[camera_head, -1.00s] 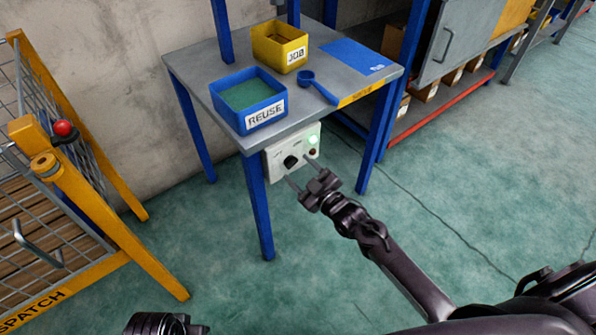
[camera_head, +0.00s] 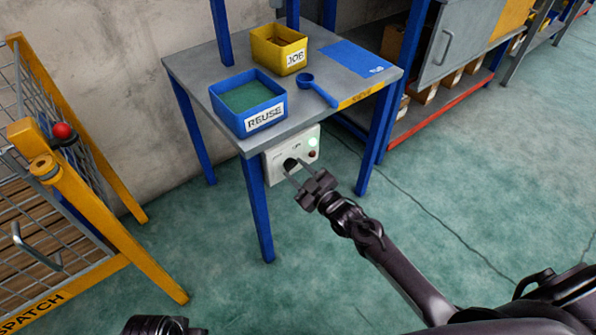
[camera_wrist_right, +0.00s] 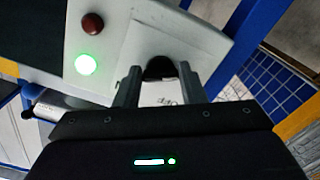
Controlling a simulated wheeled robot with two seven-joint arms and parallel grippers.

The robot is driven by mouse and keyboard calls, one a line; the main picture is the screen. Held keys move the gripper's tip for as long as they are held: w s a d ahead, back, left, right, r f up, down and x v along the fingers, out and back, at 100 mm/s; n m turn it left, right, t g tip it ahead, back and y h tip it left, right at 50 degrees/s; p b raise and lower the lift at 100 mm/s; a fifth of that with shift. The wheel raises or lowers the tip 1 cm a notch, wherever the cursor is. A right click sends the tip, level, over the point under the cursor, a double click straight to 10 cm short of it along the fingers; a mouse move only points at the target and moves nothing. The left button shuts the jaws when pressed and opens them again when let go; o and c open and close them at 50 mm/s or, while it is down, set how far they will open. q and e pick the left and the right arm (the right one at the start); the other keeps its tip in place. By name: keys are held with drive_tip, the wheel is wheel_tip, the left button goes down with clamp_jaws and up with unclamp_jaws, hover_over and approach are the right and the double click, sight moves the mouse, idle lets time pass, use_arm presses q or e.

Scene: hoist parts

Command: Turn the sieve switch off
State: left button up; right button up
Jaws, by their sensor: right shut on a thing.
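The sieve switch is a black knob (camera_head: 290,164) on a pale control box (camera_head: 279,172) under the table's front edge. A lit green lamp (camera_head: 312,142) and a dark red button (camera_head: 312,154) sit to its right. My right gripper (camera_head: 292,172) reaches the knob from the front right. In the right wrist view its fingers (camera_wrist_right: 158,82) are shut on the knob (camera_wrist_right: 160,67), which is partly hidden between them. Part of an "OFF" label shows beside the right finger there. The green lamp (camera_wrist_right: 86,64) glows.
The table (camera_head: 205,68) holds a blue REUSE bin (camera_head: 264,117), a yellow JOB bin (camera_head: 294,58), a blue scoop (camera_head: 318,90) and a blue mat (camera_head: 352,56). A yellow-framed cage (camera_head: 115,232) stands left. The floor in front of the table is open.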

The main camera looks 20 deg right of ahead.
use_arm(q)
drive_tip(key=s+a+f+p, duration=0.1)
drive_tip(key=a+f+p, duration=0.1)
drive_tip(key=f, duration=0.7)
drive_tip(key=s+a+f+p, duration=0.1)
drive_tip(key=f+p, duration=0.3)
drive_tip(key=f, duration=0.5)
drive_tip(key=shift+s+a+f+n+t, duration=0.35)
drive_tip(key=shift+s+f+n+t, duration=0.05)
drive_tip(key=shift+s, duration=0.1)
use_arm(e)
drive_tip(key=shift+s+a+m, duration=0.1)
drive_tip(key=shift+a+m, duration=0.05)
drive_tip(key=shift+m, duration=3.85)
drive_tip(key=shift+s+a+m, duration=0.1)
drive_tip(key=shift+a+m, duration=0.05)
drive_tip(key=shift+m, duration=3.85)
drive_tip(key=o, duration=1)
